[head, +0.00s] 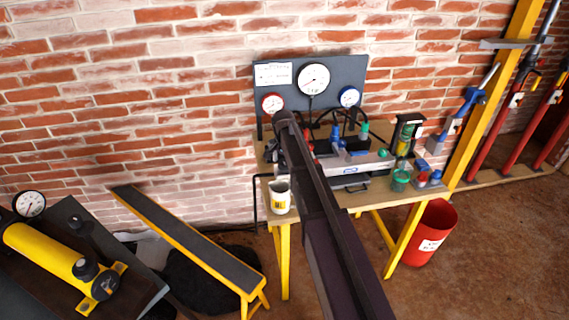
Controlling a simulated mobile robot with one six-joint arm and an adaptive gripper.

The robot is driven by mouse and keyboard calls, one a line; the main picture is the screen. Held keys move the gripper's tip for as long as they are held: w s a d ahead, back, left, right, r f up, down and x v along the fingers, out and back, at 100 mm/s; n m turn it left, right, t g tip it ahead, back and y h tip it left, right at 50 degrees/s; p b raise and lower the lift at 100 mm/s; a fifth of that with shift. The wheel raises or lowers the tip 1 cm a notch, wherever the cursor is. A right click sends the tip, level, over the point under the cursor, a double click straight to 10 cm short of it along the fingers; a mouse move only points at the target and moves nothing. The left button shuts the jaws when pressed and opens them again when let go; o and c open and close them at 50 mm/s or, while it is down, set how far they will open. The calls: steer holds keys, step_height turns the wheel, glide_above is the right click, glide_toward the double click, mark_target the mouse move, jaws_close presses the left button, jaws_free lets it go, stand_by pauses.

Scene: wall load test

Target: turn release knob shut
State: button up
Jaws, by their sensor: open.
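A grey hand pump (372,165) lies on the yellow-legged bench against the brick wall, with blue and black fittings and hoses at its back. I cannot tell for sure which small part is the release knob; its setting is not readable here. My arm reaches across the picture to the bench and covers the left end of the pump. My gripper (272,152) shows only as a small dark part left of the arm, over the back left of the bench. Its jaws are open, and I see nothing held; most of it is hidden.
A gauge panel (340,75) stands behind the bench. A white mug (280,197) sits near the front left edge. A green pot (400,178) and a dark green bottle (407,135) stand at right. A red bin (431,232) and sloping yellow-legged plank (188,238) flank the bench.

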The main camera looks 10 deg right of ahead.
mark_target(284, 162)
steer(key=shift+n, duration=0.5)
steer(key=n, duration=0.3)
steer(key=shift+n, duration=0.3)
steer(key=n, duration=0.8)
steer(key=shift+n, duration=0.4)
steer(key=n, duration=0.4)
steer(key=shift+r+n, duration=0.25)
steer(key=shift+n, duration=0.15)
step_height(284, 162, up, 14)
steer(key=f+p, duration=0.1)
steer(key=p, duration=1.3)
steer(key=s+f+m+b, duration=0.4)
steer(key=s, duration=1.1)
steer(key=s+f+m+b, duration=0.4)
steer(key=s+m, duration=0.1)
steer(key=s, duration=0.9)
steer(key=shift+s+d, duration=0.2)
steer(key=shift+s, duration=0.15)
